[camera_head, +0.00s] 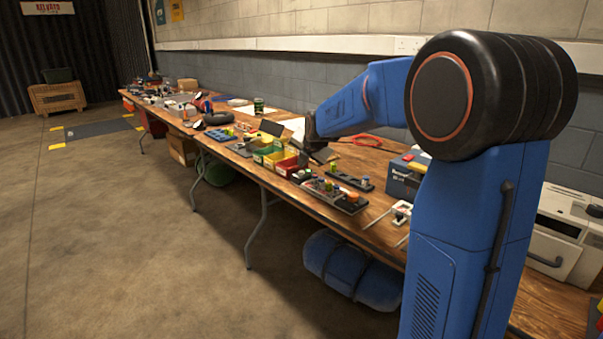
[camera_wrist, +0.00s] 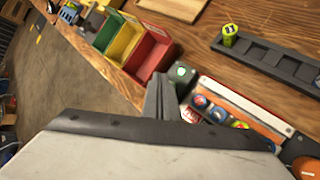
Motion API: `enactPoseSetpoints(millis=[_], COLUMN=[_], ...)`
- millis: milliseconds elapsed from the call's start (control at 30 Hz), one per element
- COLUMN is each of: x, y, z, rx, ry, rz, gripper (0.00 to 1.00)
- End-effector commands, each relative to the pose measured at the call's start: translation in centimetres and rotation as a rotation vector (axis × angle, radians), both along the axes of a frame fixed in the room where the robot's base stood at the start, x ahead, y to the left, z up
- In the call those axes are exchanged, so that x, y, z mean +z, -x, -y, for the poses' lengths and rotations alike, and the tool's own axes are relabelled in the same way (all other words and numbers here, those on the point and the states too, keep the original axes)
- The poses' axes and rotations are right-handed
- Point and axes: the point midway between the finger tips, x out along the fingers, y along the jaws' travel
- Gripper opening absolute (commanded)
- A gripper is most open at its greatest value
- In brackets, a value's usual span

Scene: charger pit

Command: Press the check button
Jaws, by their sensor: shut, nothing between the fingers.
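In the wrist view a small panel (camera_wrist: 240,100) with a white and orange edge lies at the lower right. A dark piece with a green top and a pale mark (camera_wrist: 181,71) stands beside the panel's near corner. I cannot tell which of these is the check button. My gripper (camera_wrist: 161,90) is shut and empty, its dark fingers just left of these pieces, hiding part of them. In the head view my gripper (camera_head: 312,138) is over the table.
A black slotted tray (camera_wrist: 270,60) holding a green-yellow cylinder (camera_wrist: 229,35) lies at the upper right. Bare wooden table (camera_wrist: 200,35) shows between bins and tray.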

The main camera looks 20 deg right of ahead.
Motion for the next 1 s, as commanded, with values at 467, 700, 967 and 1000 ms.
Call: enactPoseSetpoints(millis=[467,700,967,1000], x=[1.8,3.6,4.9,5.0], y=[0.0,0.0,0.0,0.0], z=[0.0,0.0,0.0,0.0], rx=[-0.001,0.001,0.001,0.000], ry=[0.001,0.001,0.001,0.001], rz=[0.002,0.001,0.000,-0.001], gripper=[0.00,0.00,0.00,0.00])
